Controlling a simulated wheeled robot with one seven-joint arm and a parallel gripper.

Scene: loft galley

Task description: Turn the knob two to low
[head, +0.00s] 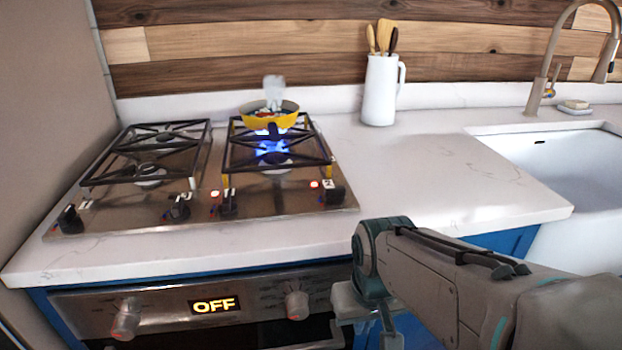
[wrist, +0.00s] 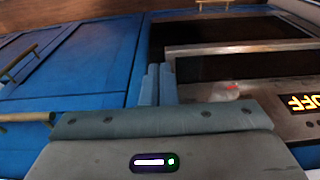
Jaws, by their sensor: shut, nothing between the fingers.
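The steel hob (head: 275,206) has a row of dark knobs along its front edge. The rightmost knob (head: 337,194) stands beside a small white label that seems to read 2, with a red light lit next to it. Another knob (head: 228,204) to its left also has a red light. Blue flames (head: 273,147) burn at the right-hand burners. My gripper (head: 350,302) is low in front of the counter, below and apart from the hob knobs. In the wrist view its two fingers (wrist: 159,82) are together and empty. The hob is not in the wrist view.
A yellow pan (head: 269,119) with food, faint smoke above it, sits on the back right burner. The oven (head: 190,312) below shows OFF between two knobs. A white utensil jug (head: 381,92) and sink (head: 565,155) are farther right. The counter (head: 430,170) between hob and sink is clear.

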